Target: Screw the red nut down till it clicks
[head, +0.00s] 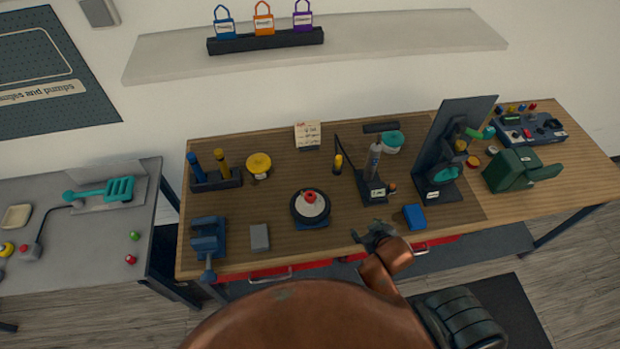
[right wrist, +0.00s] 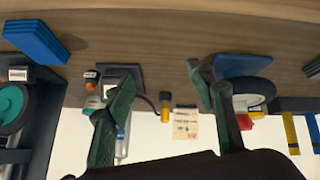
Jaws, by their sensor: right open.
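The red nut (head: 309,196) sits at the centre of a white hub on a round black wheel (head: 297,210), which rests on a blue base (head: 311,225) on the wooden bench. In the right wrist view the nut (right wrist: 244,122) shows upside down beside a finger, with the wheel and blue base (right wrist: 243,66) partly hidden behind that finger. My right gripper (head: 375,232) is open and empty near the bench's front edge, to the right of the wheel and apart from it. Its two spread green-grey fingers (right wrist: 165,90) show in the wrist view. My left gripper is not in view.
A black stand with a grey cylinder (head: 374,162) is behind my right gripper, and a blue block (head: 414,217) is to its right. A grey block (head: 260,238) and blue vise (head: 208,240) stand left of the wheel. Bench between wheel and gripper is clear.

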